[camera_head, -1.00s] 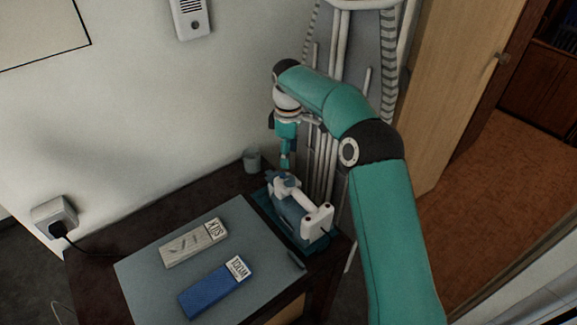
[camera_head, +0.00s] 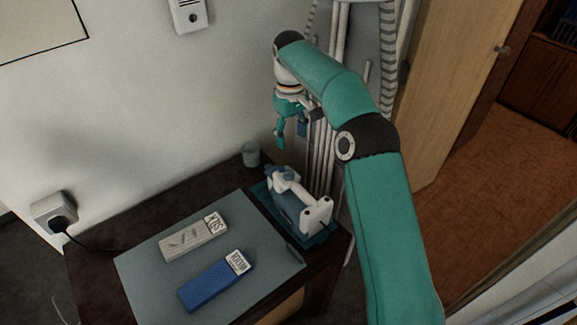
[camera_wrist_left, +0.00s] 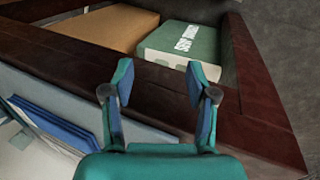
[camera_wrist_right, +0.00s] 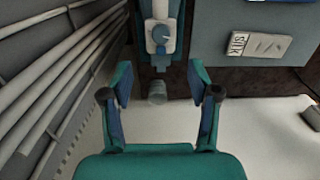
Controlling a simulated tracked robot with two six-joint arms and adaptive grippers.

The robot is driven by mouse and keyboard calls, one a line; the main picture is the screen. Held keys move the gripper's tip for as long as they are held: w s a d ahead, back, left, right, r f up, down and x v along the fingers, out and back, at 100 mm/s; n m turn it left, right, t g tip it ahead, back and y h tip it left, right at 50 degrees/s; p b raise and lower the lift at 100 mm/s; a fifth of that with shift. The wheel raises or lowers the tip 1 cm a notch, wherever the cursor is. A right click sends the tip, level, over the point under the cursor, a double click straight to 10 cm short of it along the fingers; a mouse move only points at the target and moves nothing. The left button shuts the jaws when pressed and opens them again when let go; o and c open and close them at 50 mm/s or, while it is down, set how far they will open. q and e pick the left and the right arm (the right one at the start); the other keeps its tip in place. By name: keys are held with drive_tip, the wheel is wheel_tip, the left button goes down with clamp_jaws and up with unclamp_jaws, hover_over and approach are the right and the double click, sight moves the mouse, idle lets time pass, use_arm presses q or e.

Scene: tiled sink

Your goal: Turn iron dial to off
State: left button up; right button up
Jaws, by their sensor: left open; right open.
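The iron (camera_head: 290,207) is blue and white and lies on a teal rest at the back right of the dark table. Its top also shows in the right wrist view (camera_wrist_right: 160,10). There, the round blue dial (camera_wrist_right: 160,33) sits on the white part; its setting is too small to read. My right gripper (camera_head: 291,136) is open and empty, above and behind the iron, apart from it. In the right wrist view its fingers (camera_wrist_right: 160,84) stand spread below the dial in the picture. My left gripper (camera_wrist_left: 160,88) is open and empty over the table edge.
A small grey cup (camera_head: 251,155) stands behind the iron. A grey mat (camera_head: 150,275) carries a pale SILK block (camera_head: 194,239) and a blue block (camera_head: 216,286). Pipes (camera_head: 326,150) rise beside my right gripper.

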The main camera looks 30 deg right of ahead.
wheel_tip(320, 180, up, 3)
drive_tip(key=m, duration=0.5)
drive_tip(key=b, duration=0.3)
hover_over(289, 172)
wheel_tip(289, 172, down, 7)
wheel_tip(289, 172, down, 10)
drive_tip(key=shift+r, duration=0.1)
drive_tip(key=shift+w, duration=0.1)
clamp_jaws()
